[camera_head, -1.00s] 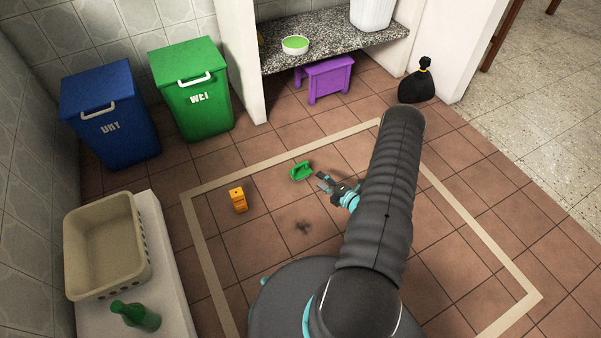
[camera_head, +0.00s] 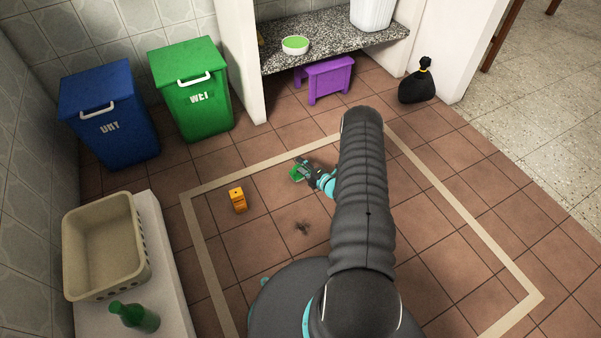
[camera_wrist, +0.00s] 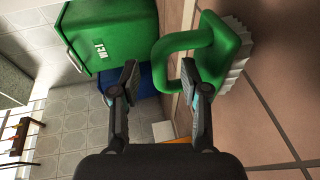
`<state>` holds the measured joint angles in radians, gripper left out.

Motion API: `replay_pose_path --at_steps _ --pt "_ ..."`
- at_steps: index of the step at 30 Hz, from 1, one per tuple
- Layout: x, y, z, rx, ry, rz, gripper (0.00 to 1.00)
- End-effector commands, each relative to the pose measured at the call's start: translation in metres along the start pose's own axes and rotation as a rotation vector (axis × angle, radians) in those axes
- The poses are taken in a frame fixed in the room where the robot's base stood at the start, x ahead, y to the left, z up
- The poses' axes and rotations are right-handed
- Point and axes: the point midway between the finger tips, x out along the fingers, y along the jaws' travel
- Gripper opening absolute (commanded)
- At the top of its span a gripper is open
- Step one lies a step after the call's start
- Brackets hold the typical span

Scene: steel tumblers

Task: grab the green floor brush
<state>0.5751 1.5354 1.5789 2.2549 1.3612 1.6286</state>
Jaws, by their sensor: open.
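The green floor brush (camera_head: 296,174) lies on the tiled floor inside the pale taped outline, right of a small orange box. In the wrist view the brush (camera_wrist: 226,55) is close, with its loop handle to the left and white bristles to the right. My gripper (camera_head: 303,168) is at the brush and partly covers it in the head view. In the wrist view my gripper (camera_wrist: 160,82) is open, its right finger overlapping the lower part of the handle. I cannot tell whether the finger touches the handle.
The orange box (camera_head: 238,200) stands left of the brush. A dark smudge (camera_head: 302,227) is on the floor nearer me. A green bin (camera_head: 192,90) and a blue bin (camera_head: 110,115) stand behind. A purple stool (camera_head: 325,80) is under the counter. Floor around the brush is mostly clear.

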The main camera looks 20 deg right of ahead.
Motion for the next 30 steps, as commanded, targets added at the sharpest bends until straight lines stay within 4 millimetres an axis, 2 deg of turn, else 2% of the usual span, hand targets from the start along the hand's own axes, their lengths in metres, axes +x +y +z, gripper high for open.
replay_pose_path --at_steps 4,12,15,18,30 --pt "0.0139 -0.0007 -0.0007 0.0 0.001 -0.001 0.45" --pt "0.0158 -0.0003 0.0 0.001 -0.001 -0.001 0.45" --pt "0.0157 -0.0002 0.0 0.001 -0.001 -0.001 0.2" --pt "0.0157 -0.0002 -0.0001 0.001 -0.001 -0.001 0.0" --pt "0.0153 0.0019 -0.0002 0.0 0.0 -0.001 0.0"
